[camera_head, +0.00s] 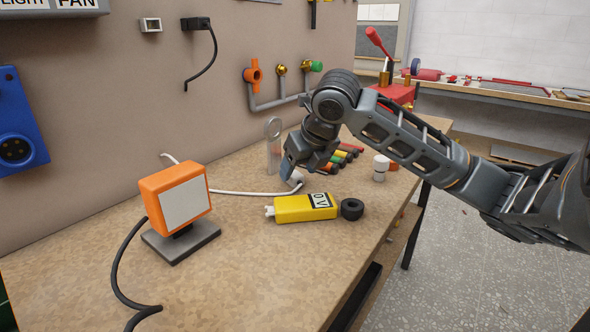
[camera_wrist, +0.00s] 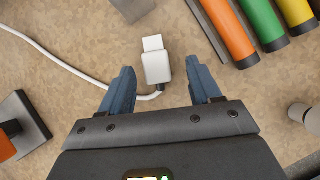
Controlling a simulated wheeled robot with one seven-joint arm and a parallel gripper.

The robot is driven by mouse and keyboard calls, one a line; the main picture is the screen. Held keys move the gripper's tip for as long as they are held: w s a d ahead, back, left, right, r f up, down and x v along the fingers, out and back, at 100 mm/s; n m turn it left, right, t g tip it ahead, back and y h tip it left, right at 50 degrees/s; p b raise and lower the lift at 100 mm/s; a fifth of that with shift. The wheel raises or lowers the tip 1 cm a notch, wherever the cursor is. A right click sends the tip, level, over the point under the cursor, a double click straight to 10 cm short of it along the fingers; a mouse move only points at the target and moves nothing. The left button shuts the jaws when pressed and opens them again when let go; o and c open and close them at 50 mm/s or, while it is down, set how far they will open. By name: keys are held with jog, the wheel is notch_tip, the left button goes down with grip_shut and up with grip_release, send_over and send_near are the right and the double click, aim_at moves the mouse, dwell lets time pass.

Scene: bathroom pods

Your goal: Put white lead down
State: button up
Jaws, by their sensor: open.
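The white lead (camera_head: 235,192) lies on the wooden bench top and runs from near the wall toward my gripper. In the wrist view its white cable (camera_wrist: 65,62) curves in from the upper left. Its white plug end (camera_wrist: 156,65) lies on the bench just ahead of the fingertips, between their lines. My gripper (camera_wrist: 160,88) is open, with the two blue fingers apart and nothing held between them. In the head view my gripper (camera_head: 291,172) is low over the bench behind the yellow tester, and it partly hides the plug end.
A yellow tester (camera_head: 292,208) and a black tape roll (camera_head: 352,208) lie in front of my gripper. Orange, green and yellow handled tools (camera_wrist: 262,22) lie at right. An orange lamp (camera_head: 177,200) stands left. The front left bench is clear except for a black cable (camera_head: 117,275).

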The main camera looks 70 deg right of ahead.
jog(key=p+v, duration=0.1)
jog(key=v, duration=0.9)
jog(key=shift+a, duration=0.15)
